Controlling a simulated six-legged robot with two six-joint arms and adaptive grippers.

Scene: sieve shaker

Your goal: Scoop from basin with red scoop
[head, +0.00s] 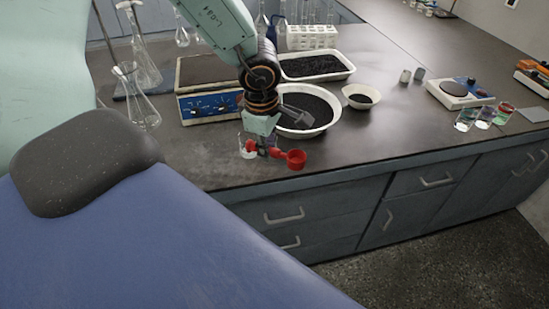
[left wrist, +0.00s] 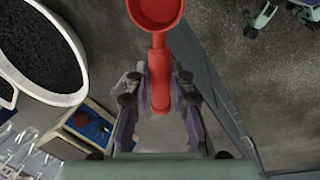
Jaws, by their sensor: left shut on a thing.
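The red scoop (head: 294,158) is held in my left gripper (head: 262,149) near the bench's front edge. In the left wrist view the scoop (left wrist: 157,14) has its handle between the fingers of the left gripper (left wrist: 158,100), with the bowl pointing away. The inside of the bowl looks red, with no black grains visible. The white round basin (head: 334,118) holds black granular material and stands just behind the gripper, partly hidden by the arm. It also shows at the left of the left wrist view (left wrist: 75,97). My right gripper is not in view.
A white tray (head: 350,70) of black grains stands behind the basin. A small white bowl (head: 350,101) is right of it. A blue-fronted device (head: 200,107) and glass flasks (head: 128,88) stand left. A clear beaker (head: 243,147) is beside the gripper.

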